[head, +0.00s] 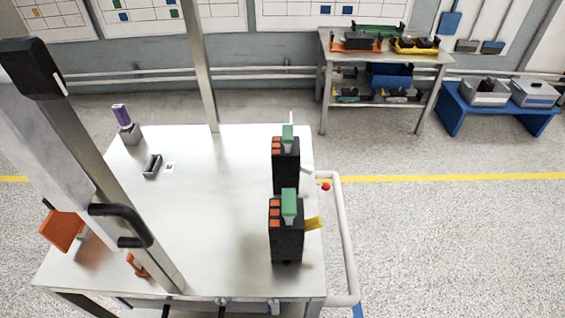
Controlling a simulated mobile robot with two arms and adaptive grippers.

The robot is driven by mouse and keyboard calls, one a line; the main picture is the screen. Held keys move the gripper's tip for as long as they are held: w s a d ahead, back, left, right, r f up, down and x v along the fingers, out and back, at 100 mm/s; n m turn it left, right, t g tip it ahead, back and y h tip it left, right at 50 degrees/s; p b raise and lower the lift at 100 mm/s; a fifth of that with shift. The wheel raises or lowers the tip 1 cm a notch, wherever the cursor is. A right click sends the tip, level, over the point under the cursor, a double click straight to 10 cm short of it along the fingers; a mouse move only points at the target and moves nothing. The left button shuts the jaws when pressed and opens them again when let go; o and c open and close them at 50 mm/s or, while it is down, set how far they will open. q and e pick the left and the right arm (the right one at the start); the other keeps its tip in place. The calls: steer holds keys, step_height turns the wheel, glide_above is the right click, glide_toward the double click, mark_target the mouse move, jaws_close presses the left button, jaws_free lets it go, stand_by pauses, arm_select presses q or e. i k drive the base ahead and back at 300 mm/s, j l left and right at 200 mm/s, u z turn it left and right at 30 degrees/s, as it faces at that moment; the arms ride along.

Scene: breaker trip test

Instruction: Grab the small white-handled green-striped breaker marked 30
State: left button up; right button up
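Two black upright blocks stand near the right edge of the metal table (210,215), a rear one (286,175) and a front one (287,240). Each has a column of orange pieces on its left and a green piece with a pale lower part on top: the rear green piece (288,132) and the front green piece (289,202). I cannot make out a marking 30, green stripes or a clearly white handle on either, so I cannot tell which is the named breaker.
A purple-topped item in a grey holder (131,132) and a dark cradle (152,166) stand at the table's back left. A pale rail (344,240) runs along the right. The table's middle is clear.

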mark_target(285, 152)
steer(key=j+z, duration=0.15)
steer(key=j, duration=0.25)
steer(key=k+j+z, duration=0.1)
steer(key=j, duration=0.3)
steer(key=k+j+z, duration=0.15)
steer(key=j, duration=0.25)
steer(key=j+z, duration=0.15)
steer(key=j, duration=0.25)
